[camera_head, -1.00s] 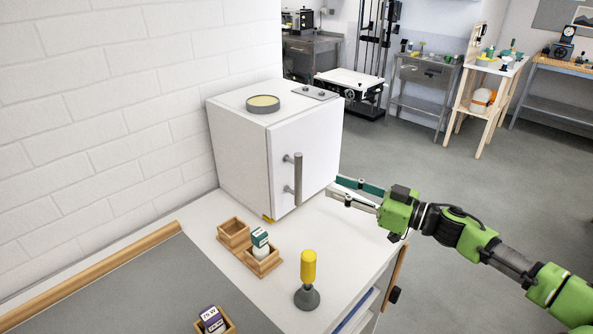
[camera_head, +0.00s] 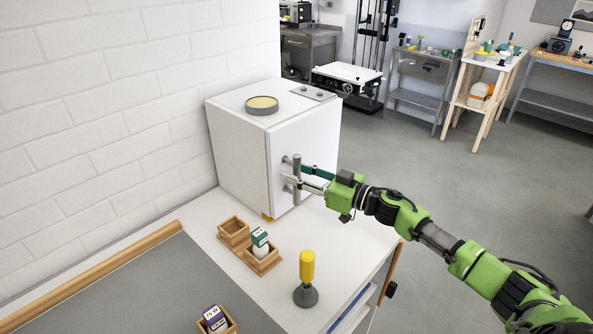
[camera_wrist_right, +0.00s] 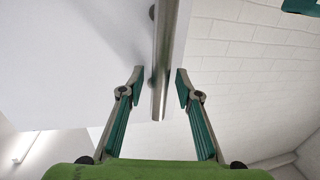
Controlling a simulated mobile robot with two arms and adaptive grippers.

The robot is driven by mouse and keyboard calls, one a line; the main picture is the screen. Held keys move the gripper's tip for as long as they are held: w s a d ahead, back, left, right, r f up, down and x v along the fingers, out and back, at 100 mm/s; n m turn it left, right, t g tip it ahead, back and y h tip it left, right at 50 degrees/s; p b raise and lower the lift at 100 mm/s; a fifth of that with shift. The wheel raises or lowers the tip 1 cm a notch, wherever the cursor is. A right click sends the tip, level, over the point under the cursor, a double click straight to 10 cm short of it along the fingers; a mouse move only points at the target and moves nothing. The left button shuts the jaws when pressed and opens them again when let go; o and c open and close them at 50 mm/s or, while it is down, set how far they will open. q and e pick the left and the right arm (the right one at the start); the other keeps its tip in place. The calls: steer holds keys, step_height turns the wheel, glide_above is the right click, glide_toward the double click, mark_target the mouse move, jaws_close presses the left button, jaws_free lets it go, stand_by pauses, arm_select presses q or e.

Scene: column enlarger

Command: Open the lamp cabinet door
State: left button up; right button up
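The lamp cabinet (camera_head: 237,158) is a white box standing on the white counter against the brick wall. Its door (camera_head: 318,145) is shut flush on the front. The grey upright bar handle (camera_head: 297,163) stands off the door. My right gripper (camera_head: 294,175) is at the handle, its fingers apart on either side of the bar. In the right wrist view the handle (camera_wrist_right: 167,45) runs between the two open fingertips (camera_wrist_right: 160,84), with gaps on both sides, closer to the right finger. The door also shows there as a pale surface (camera_wrist_right: 65,65). My left gripper is out of view.
A round tin (camera_head: 262,105) sits on the cabinet top. The counter directly before the door is clear.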

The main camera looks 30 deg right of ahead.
jaws_close()
